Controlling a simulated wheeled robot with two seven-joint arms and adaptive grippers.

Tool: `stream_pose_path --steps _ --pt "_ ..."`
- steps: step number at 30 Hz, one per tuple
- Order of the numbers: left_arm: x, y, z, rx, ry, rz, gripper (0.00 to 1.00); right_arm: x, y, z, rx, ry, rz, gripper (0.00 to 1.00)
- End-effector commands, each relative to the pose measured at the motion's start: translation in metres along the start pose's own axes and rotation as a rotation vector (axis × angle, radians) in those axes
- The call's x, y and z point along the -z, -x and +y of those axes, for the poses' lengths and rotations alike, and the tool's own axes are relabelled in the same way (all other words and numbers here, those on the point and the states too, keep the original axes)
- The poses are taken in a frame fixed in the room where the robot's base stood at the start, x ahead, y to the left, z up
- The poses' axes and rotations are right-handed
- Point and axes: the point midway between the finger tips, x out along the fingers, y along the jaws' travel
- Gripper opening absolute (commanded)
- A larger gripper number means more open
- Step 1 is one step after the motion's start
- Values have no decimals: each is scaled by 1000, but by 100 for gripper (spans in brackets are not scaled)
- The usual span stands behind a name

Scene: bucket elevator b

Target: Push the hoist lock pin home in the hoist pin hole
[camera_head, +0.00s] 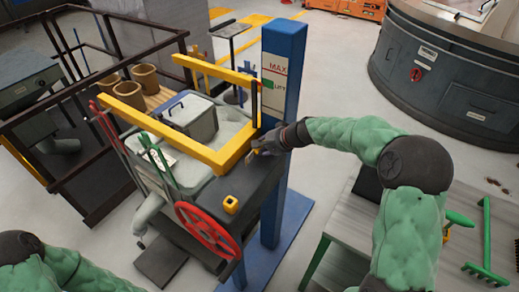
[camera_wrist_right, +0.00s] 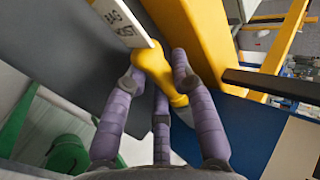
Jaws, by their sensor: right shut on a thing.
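My right gripper (camera_head: 268,143) is at the near corner of the yellow hoist frame (camera_head: 226,158), beside the blue post (camera_head: 283,80). In the right wrist view my right gripper (camera_wrist_right: 160,80) has its purple-grey fingers closed around a yellow, knob-ended piece (camera_wrist_right: 155,68), which looks like the hoist lock pin. A white tag (camera_wrist_right: 122,18) with dark print lies by it. The pin's far end and the pin hole are hidden, so I cannot tell how deep it sits. My left arm shows at the lower left; its gripper is out of view.
A grey lidded box (camera_head: 188,118) stands inside the yellow frame. A grey bench (camera_head: 345,222) with green tools is at the right.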

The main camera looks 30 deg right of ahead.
Motion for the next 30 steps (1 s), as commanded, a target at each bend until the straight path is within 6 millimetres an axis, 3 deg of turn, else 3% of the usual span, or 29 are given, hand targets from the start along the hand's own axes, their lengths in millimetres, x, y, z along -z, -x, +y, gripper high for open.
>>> stream_pose_path --steps 14,15,17,30 --pt "0 0 0 0 0 0 40 9 0 1 0 -1 1 0" --pt "0 0 0 0 0 0 40 9 0 1 0 -1 2 34" --pt "0 0 0 0 0 0 40 9 0 0 0 -1 2 51" --pt "0 0 0 0 0 0 40 9 5 0 0 -1 2 53"
